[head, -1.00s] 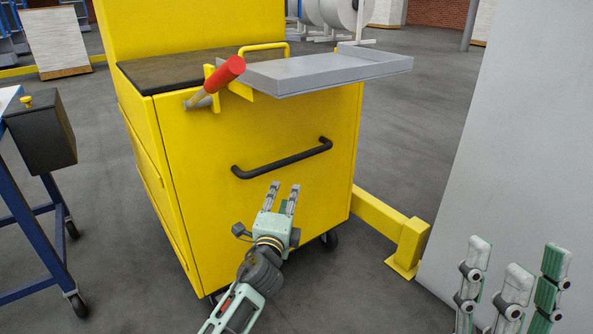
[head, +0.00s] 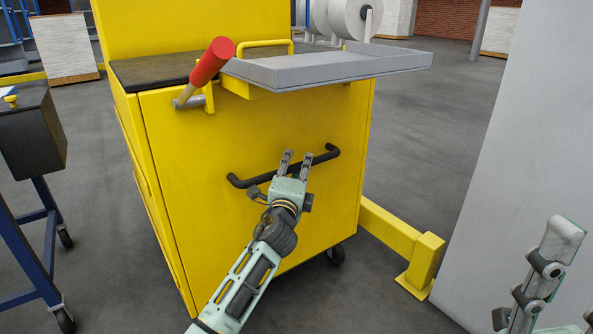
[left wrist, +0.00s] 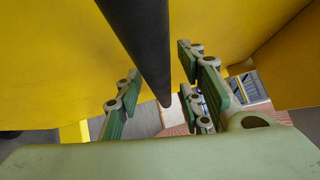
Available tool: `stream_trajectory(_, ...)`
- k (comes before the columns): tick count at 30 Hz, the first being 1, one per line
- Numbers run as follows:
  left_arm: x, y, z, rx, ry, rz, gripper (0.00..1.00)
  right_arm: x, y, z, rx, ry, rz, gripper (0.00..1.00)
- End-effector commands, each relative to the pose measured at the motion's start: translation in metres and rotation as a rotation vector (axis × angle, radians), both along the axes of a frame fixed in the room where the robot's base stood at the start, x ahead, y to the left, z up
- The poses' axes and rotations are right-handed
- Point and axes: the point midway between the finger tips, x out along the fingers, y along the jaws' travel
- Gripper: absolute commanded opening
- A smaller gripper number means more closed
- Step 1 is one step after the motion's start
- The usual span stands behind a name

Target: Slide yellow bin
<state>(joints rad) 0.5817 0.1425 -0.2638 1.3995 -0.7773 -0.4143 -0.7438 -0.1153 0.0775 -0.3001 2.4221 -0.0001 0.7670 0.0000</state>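The yellow bin (head: 230,225) stands on casters in the middle of the head view. A black bar handle (head: 245,181) runs across its front; in the left wrist view the handle (left wrist: 143,40) passes between my fingers. My left gripper (head: 297,158) is at the handle, with open fingers on either side of it and not closed on it. Whether a finger touches the handle cannot be told.
A grey tray (head: 330,66) and a red-gripped lever (head: 212,62) stick out above the bin's front. A yellow floor rail (head: 400,235) and a grey panel (head: 510,170) are at the right. A blue-framed cart (head: 30,235) stands at the left.

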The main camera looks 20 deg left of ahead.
Motion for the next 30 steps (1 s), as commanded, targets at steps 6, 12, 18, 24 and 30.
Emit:
stream_trajectory(6, 0.0, -0.0002, -0.0001, 0.0, 0.001, 0.0, 0.34, 0.0, 0.0, 0.0004, 0.0, 0.0, 0.0, 0.4)
stream_trajectory(12, 0.0, -0.0002, -0.0002, -0.001, 0.001, 0.0, 0.16, 0.0, 0.0001, 0.0003, 0.0, 0.0, 0.0, 0.4)
stream_trajectory(18, -0.0001, 0.0, -0.0005, 0.0, 0.001, 0.0, 0.0, 0.0001, 0.0001, 0.0003, 0.0, 0.0, 0.0, 0.4)
stream_trajectory(24, -0.0002, 0.0, -0.0009, 0.0, 0.002, 0.0, 0.0, 0.0002, 0.0002, 0.0002, 0.0, 0.0, 0.0, 0.4)
stream_trajectory(30, -0.0002, 0.0001, -0.0014, 0.001, 0.003, 0.001, 0.0, 0.0002, 0.0001, 0.0002, 0.001, 0.001, 0.0, 0.4)
